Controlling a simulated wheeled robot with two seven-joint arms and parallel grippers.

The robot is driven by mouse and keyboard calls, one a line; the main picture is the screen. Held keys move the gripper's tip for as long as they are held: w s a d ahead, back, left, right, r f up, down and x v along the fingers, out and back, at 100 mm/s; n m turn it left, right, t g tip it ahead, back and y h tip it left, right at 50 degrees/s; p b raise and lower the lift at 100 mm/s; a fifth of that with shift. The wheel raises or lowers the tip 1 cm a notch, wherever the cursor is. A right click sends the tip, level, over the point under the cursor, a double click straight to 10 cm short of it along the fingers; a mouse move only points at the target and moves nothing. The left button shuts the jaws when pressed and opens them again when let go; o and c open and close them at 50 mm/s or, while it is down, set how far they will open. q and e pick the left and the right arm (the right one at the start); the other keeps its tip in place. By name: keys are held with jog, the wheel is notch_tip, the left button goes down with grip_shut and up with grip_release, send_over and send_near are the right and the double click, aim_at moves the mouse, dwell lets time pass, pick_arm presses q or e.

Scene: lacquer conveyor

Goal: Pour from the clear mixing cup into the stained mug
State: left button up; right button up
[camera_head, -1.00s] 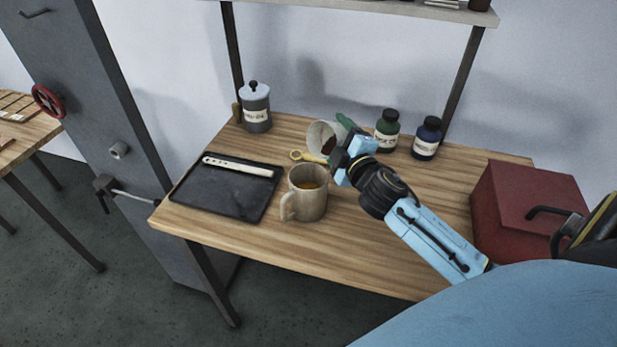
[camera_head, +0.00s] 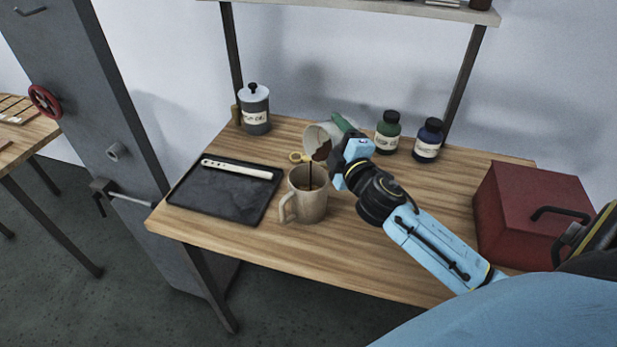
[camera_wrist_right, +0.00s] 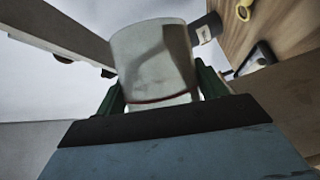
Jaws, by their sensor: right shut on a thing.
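The clear mixing cup (camera_head: 317,138) is tilted above the stained mug, its mouth toward the lower left. A dark stream falls from it into the mug. The stained mug (camera_head: 309,203) stands upright on the table, beige with brown marks, its handle at the lower left. My right gripper (camera_head: 340,137) is shut on the cup, above and right of the mug. In the right wrist view the cup (camera_wrist_right: 152,60) sits between the green fingers (camera_wrist_right: 155,92), with a dark band of liquid inside. My left gripper is in neither view.
A black tray (camera_head: 215,204) with a pale stick (camera_head: 237,169) lies left of the mug. A lidded jar (camera_head: 255,112), a green bottle (camera_head: 388,132) and a blue bottle (camera_head: 428,140) stand at the back. A red box (camera_head: 525,210) stands right. A yellow ring-ended tool (camera_head: 297,157) lies behind the mug.

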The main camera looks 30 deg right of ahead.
jog(key=shift+a+r+n+b, duration=0.2)
jog(key=shift+a+n+b, duration=0.1)
jog(key=shift+s+a+r+n+t+b, duration=0.15)
jog(key=shift+a+r+n+t+b, duration=0.25)
jog(key=shift+n+t, duration=0.45)
dwell(1.0)
